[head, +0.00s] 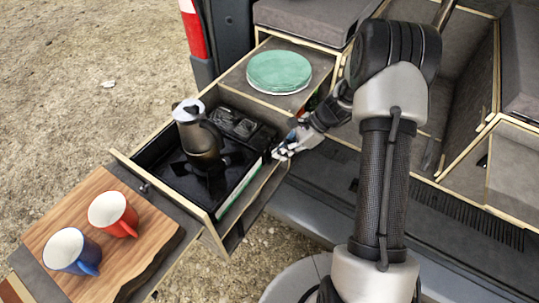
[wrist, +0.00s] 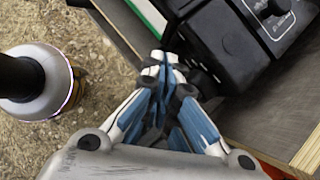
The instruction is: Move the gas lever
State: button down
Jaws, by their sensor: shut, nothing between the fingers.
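A black gas stove (head: 232,160) sits in a pulled-out wooden drawer; a dark coffee pot (head: 200,140) stands on its burner. My gripper (head: 280,154) is shut and empty at the right side of the stove, by the drawer's wall. In the wrist view my gripper (wrist: 163,62) has its fingertips together beside the black stove housing (wrist: 222,42), close to its edge; I cannot tell if they touch it.
A wooden board (head: 85,225) at the lower left carries a red mug (head: 113,213) and a blue mug (head: 72,251). Green plates (head: 279,72) are stacked on the drawer top behind the stove. The drawer's wooden wall (head: 250,196) rises along the stove's right side.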

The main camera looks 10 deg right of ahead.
jog(key=shift+s+d+r, duration=0.1)
jog(key=shift+d+r, duration=0.1)
jog(key=shift+d, duration=0.3)
jog(key=v, duration=1.2)
jog(key=shift+r, duration=0.1)
